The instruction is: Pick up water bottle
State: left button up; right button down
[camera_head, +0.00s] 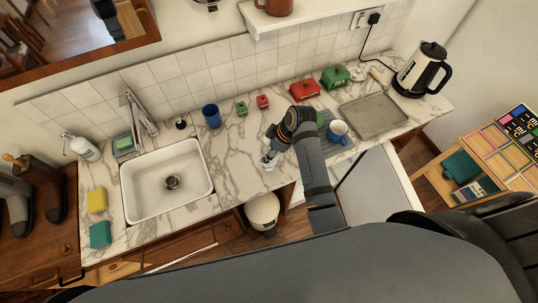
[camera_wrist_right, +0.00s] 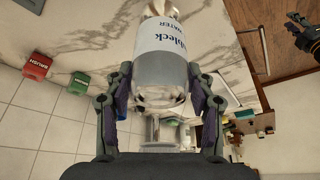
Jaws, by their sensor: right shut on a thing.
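The water bottle (camera_wrist_right: 163,62) is clear with a white label and blue lettering that ends in "WATER". In the right wrist view it stands between the two fingers of my right gripper (camera_wrist_right: 162,105), which is shut on it. In the head view my right gripper (camera_head: 272,147) is at the front part of the marble counter, right of the sink. Only a small pale part of the bottle (camera_head: 268,159) shows there; the gripper and arm hide the rest. My left gripper is not in view.
The white sink (camera_head: 137,207) lies left of the gripper. A blue cup (camera_head: 211,116), a green box (camera_head: 241,108) and a red box (camera_head: 262,102) stand behind.

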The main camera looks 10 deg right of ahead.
jog(key=s+d+r+b, duration=0.3)
jog(key=s+d+r, duration=0.5)
jog(key=s+r, duration=0.2)
jog(key=shift+s, duration=0.65)
jog(key=shift+d, duration=0.15)
